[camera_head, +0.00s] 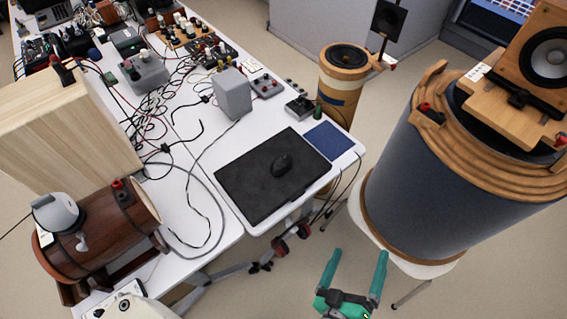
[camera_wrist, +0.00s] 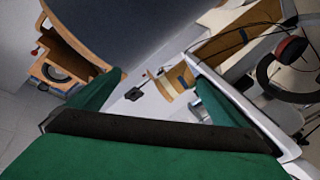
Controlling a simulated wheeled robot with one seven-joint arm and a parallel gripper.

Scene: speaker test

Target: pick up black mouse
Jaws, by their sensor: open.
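The black mouse (camera_head: 281,165) lies on a dark rectangular pad (camera_head: 243,185) near the front right corner of the white table (camera_head: 262,133). My gripper (camera_head: 356,258), with green fingers, is at the lower right in the head view. It is open and empty, in front of the table's edge and apart from the mouse. The wrist view shows its green fingers (camera_wrist: 160,103) spread, with nothing between them. I cannot make out the mouse in the wrist view.
A large dark cylinder with wooden rims (camera_head: 415,170) stands right of the table, close to my gripper. A blue pad (camera_head: 329,141) lies beside the dark pad. A grey box (camera_head: 232,94), cables and a wooden barrel (camera_head: 110,222) occupy the table's left and back.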

